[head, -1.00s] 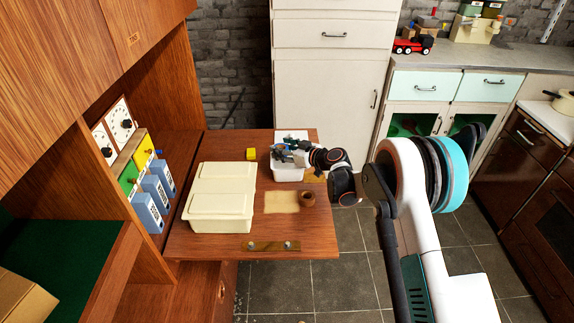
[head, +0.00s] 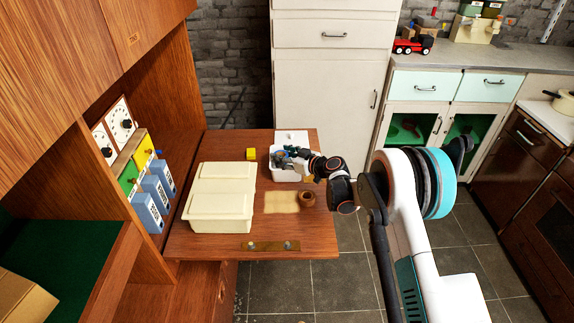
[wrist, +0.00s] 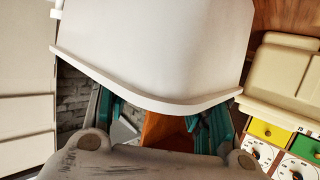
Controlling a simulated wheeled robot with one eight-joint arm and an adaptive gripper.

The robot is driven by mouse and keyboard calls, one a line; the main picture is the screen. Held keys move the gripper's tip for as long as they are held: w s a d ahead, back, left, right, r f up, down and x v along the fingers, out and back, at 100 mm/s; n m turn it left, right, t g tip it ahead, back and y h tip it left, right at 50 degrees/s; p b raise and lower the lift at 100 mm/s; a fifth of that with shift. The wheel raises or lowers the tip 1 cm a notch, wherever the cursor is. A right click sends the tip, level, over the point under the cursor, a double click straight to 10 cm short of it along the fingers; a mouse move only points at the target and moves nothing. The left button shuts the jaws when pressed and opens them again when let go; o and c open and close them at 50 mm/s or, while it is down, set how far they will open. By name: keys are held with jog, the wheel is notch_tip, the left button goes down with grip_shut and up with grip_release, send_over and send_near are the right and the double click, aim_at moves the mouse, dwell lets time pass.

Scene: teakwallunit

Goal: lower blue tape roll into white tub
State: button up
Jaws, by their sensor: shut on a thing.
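The white tub (head: 290,177) stands on the wooden fold-down surface, near its far right part. My gripper (head: 284,158) reaches into the tub's opening from the right, its fingers low and partly behind the rim. In the wrist view the tub's white wall and curved rim (wrist: 150,50) fill the upper middle. The teal fingers of my gripper (wrist: 158,118) run down behind that rim, a gap between them. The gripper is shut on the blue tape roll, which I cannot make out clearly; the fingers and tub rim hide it.
A large cream lidded box (head: 220,197) stands left of the tub. A small yellow block (head: 251,154) lies between them at the back. A brown pot (head: 307,198) and a tan mat (head: 282,202) lie in front. A strip with two knobs (head: 270,246) sits at the front edge.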

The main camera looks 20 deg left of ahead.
dwell(0.4)
jog(key=o, duration=1.1)
jog(key=s+d+r+m+t+h, duration=0.15)
jog(key=s+d+r, duration=0.25)
jog(key=d+r, duration=0.55)
jog(key=s+d+r+m+h, duration=0.3)
jog(key=s+d+r, duration=0.3)
jog(key=d, duration=0.7)
jog(key=s+d+r+m+h, duration=0.2)
jog(key=s+d+r, duration=0.1)
jog(key=d+r, duration=0.75)
jog(key=s+d+m+h, duration=0.2)
jog(key=s+d, duration=0.6)
jog(key=s+d+m+h, duration=0.3)
jog(key=s+d, duration=0.5)
jog(key=s, duration=0.1)
jog(key=s+d+f+m+t+h, duration=0.1)
jog(key=s+d+m+h, duration=0.1)
jog(key=s+d, duration=0.5)
jog(key=shift+s+d+m, duration=0.2)
jog(key=shift+s, duration=0.45)
jog(key=shift+s+d+m, duration=0.15)
jog(key=shift+s+d, duration=0.05)
jog(key=shift+s, duration=0.4)
